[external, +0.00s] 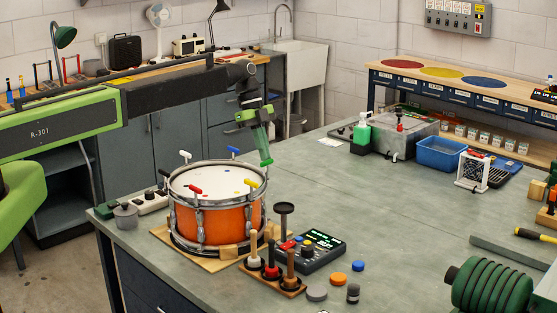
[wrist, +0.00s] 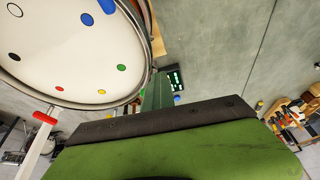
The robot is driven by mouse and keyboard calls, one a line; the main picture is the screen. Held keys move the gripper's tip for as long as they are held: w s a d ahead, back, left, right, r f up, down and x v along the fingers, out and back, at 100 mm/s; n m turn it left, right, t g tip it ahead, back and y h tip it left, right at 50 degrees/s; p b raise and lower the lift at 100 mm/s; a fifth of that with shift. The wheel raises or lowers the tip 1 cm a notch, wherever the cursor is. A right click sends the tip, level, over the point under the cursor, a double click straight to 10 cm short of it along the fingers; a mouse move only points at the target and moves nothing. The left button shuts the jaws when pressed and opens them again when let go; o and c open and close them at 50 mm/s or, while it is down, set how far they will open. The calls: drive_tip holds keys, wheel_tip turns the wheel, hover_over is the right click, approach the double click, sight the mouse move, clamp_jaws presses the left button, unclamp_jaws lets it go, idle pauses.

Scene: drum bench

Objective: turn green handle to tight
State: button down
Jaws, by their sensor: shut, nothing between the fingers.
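An orange snare drum (external: 232,222) with a white head and chrome rim stands on a wooden board. T-shaped handles sit around its rim: red (external: 195,189), yellow (external: 248,184), blue (external: 233,150) and white (external: 184,155). I cannot make out a green handle in either view; my gripper may hide it. A green dot (wrist: 121,67) shows on the drum head in the wrist view. My gripper (external: 266,162) is shut and empty, pointing down at the drum's far right rim. I cannot tell whether it touches anything.
A black panel with green lights (external: 318,250) lies right of the drum. A wooden stand with upright pegs (external: 275,277) is in front of it. A blue bin (external: 441,155) and a grey box (external: 405,138) stand farther back. The middle bench top is clear.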

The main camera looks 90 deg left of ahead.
drive_tip(key=shift+w, duration=0.45)
drive_tip(key=shift+w+d, duration=0.25)
drive_tip(key=shift+w, duration=0.5)
idle(1.9)
drive_tip(key=shift+w+d, duration=0.15)
drive_tip(key=shift+w, duration=0.1)
drive_tip(key=shift+w+d, duration=0.3)
drive_tip(key=shift+w, duration=0.05)
drive_tip(key=shift+d, duration=0.1)
idle(1.4)
